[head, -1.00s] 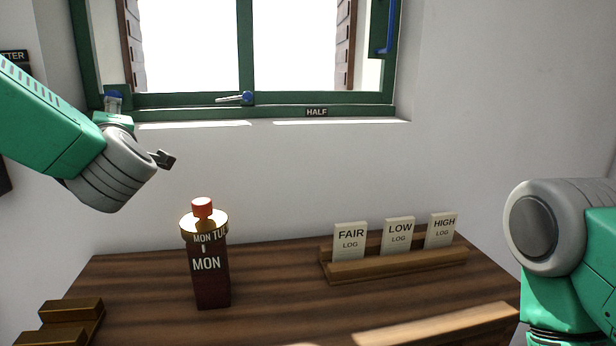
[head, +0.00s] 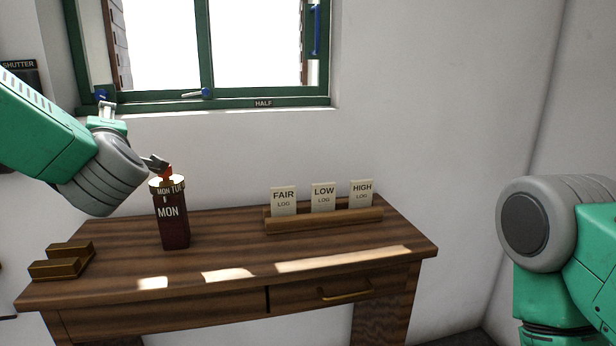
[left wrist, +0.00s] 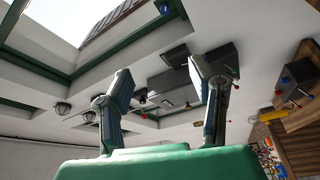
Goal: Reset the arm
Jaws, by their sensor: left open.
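My left arm comes in from the left in the head view, and its gripper (head: 154,163) shows as a small dark tip beside the red top of the day marker in the picture. In the left wrist view the two fingers of my left gripper (left wrist: 160,95) stand wide apart with nothing between them. My right arm shows at the right edge of the head view, but its gripper is out of the picture.
A dark red MON block (head: 172,228) stands on the wooden desk (head: 215,292). A card rack (head: 325,220) holds FAIR, LOW and HIGH cards. A stepped wooden block (head: 62,262) lies at left. The green-framed window (head: 205,60) is behind.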

